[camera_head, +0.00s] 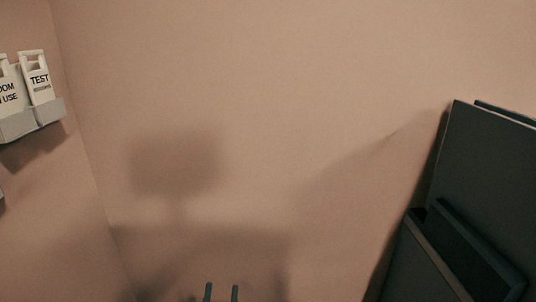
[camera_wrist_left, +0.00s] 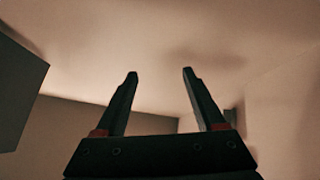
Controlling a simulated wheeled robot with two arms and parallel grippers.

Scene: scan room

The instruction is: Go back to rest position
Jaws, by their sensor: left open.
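My left gripper (camera_head: 221,292) shows at the bottom edge of the head view, with only its two dark fingertips in sight, pointing up and apart. In the left wrist view my left gripper (camera_wrist_left: 160,75) is open and empty, with bare wall or ceiling beyond its fingers. Its arm is out of sight below the head view. My right gripper is in neither view.
Door-hanger style signs, one marked TEST (camera_head: 40,82), stand in a grey holder (camera_head: 50,111) on the left wall. A dark panelled unit (camera_head: 483,175) stands at the right. The wall (camera_head: 270,80) between them is bare, with shadows. A dark block (camera_wrist_left: 18,95) shows at left in the wrist view.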

